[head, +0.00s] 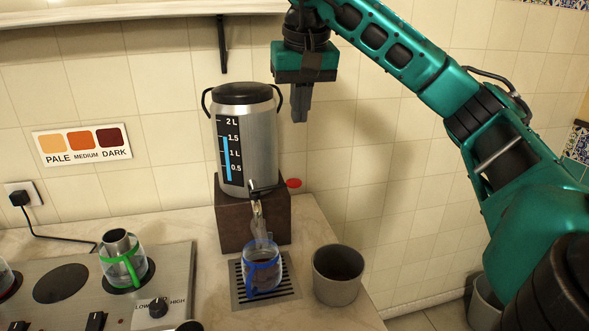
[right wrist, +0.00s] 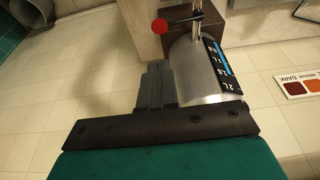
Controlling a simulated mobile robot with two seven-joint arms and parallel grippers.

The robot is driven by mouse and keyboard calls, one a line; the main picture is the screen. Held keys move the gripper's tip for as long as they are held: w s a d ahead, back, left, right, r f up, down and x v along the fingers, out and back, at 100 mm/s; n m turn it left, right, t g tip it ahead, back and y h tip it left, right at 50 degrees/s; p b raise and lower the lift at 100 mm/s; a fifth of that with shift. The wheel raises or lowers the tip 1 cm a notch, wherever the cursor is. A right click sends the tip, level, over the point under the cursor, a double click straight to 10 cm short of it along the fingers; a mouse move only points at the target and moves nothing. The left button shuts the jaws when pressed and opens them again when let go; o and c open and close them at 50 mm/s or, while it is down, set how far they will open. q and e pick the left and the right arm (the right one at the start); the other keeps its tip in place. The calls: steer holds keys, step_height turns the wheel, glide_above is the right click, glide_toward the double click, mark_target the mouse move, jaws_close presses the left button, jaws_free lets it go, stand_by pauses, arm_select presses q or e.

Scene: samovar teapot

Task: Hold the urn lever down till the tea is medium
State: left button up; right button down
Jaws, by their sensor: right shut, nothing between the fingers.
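The steel urn (head: 250,135) stands on a brown block, its blue level strip reaching about 1.5 L. Its tap (head: 257,212) has a black lever (head: 266,188) with a red knob (head: 293,183); the knob also shows in the right wrist view (right wrist: 160,26). A glass with a blue holder (head: 262,280) stands under the tap on a drip grate (head: 287,286). It looks dark inside, but I cannot tell the tea's exact shade. My right gripper (head: 299,116) is shut and empty, above and right of the lever, apart from it. My left gripper is out of view.
A colour chart (head: 82,145) on the wall shows pale, medium and dark. A grey bin-like pot (head: 338,288) stands right of the grate. A green-handled glass pot (head: 123,268) sits on the hob (head: 180,275) at left. A shelf (head: 130,12) runs above.

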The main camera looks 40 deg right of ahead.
steer(key=b, duration=0.2)
glide_toward(294, 182)
steer(key=x, duration=0.5)
steer(key=shift+w+d+b, duration=0.1)
steer(key=shift+w+b, duration=0.1)
steer(key=shift+b, duration=0.1)
steer(key=shift+f, duration=0.7)
steer(key=shift+f, duration=0.1)
